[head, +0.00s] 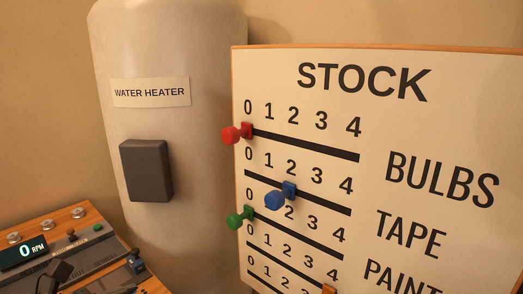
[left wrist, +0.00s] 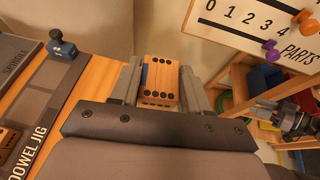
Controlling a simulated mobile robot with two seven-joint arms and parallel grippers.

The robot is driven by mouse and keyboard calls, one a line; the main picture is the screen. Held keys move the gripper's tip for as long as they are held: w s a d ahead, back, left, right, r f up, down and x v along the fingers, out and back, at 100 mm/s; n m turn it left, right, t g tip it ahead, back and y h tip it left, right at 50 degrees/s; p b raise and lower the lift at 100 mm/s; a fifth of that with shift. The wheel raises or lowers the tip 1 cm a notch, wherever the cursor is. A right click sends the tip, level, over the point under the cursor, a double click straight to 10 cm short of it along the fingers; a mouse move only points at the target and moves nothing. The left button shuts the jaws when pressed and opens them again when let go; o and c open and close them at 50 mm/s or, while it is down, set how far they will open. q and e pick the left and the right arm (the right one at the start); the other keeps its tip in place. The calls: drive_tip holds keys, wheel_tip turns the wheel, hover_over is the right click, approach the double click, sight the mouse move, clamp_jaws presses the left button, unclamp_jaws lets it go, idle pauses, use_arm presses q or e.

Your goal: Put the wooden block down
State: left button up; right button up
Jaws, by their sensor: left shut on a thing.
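The wooden block (left wrist: 159,78) shows in the left wrist view. It is orange-brown with dark round dots on two faces and a blue patch at its left side. My left gripper (left wrist: 160,85) is shut on it, with one grey finger on each side. I cannot tell whether the block's underside touches anything. What looks like my right gripper (left wrist: 290,116) is at the right edge of the left wrist view, small and dark, and its jaws are unclear. The block is not visible in the head view.
A wooden bench with a dowel jig (left wrist: 45,120) lies left of the block. Wooden shelves (left wrist: 240,85) with coloured items stand to the right. The head view shows a water heater (head: 180,60), a stock board (head: 450,110) with coloured sliders, and a console with an RPM display (head: 30,250).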

use_arm(q)
drive_tip(key=shift+s+d+f+n+t+y, duration=0.2)
drive_tip(key=shift+s+n+t+y, duration=0.1)
drive_tip(key=shift+s+n, duration=0.2)
drive_tip(key=shift+w+a+r+m, duration=0.15)
drive_tip(key=shift+w+a+m, duration=0.1)
drive_tip(key=shift+w+m, duration=0.15)
drive_tip(key=w+a+r+m+h, duration=0.1)
drive_tip(key=w+a+r, duration=0.1)
drive_tip(key=a+r, duration=0.2)
drive_tip(key=w+a+r+m+g+h+b, duration=0.1)
drive_tip(key=w+a+r, duration=0.2)
drive_tip(key=a+r, duration=0.2)
drive_tip(key=shift+w+r+g+h, duration=0.25)
drive_tip(key=shift+r+g+h, duration=0.05)
drive_tip(key=shift+r, duration=0.4)
